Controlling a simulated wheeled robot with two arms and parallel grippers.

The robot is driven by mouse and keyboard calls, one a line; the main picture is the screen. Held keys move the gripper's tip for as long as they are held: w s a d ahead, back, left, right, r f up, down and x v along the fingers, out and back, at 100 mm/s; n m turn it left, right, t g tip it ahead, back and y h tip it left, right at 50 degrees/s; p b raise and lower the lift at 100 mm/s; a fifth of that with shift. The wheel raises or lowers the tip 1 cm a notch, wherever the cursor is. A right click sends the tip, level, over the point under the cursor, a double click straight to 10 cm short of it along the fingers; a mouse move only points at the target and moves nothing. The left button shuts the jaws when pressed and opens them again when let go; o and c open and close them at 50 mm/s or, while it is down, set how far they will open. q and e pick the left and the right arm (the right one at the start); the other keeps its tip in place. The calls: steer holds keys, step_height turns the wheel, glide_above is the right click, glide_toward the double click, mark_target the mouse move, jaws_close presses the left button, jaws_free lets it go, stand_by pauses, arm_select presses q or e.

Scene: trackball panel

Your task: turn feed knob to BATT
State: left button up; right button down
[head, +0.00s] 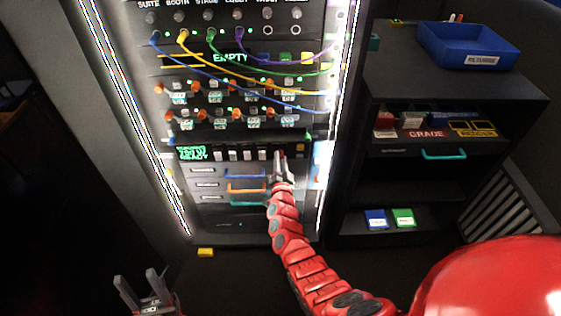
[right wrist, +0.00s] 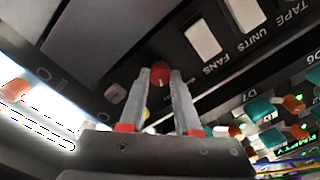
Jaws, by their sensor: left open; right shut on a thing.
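A small red knob (right wrist: 160,73) with a pale mark sits on the dark panel in the right wrist view. My right gripper (right wrist: 160,84) has its two fingers on either side of it and is shut on it. No feed or BATT label is readable, so I cannot tell its setting. In the head view my right gripper (head: 281,162) reaches the rack's lower right part, beside the row of white switches (head: 241,155), and hides the knob. My left gripper (head: 140,286) is open and empty at the bottom left, away from the rack.
White rocker switches (right wrist: 202,38) labelled TAPE, UNITS and FANS are near the knob. Coloured cables (head: 262,62) hang across the upper rack. Drawers with a blue handle (head: 245,176) and others lie below. A side cabinet (head: 455,90) with a blue tray (head: 468,45) stands right.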

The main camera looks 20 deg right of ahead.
steer(key=shift+f, duration=0.1)
stand_by(0.3)
steer(key=c, duration=0.6)
jaws_free()
steer(key=shift+s, duration=0.1)
steer(key=shift+p+v, duration=0.65)
steer(key=shift+v, duration=8)
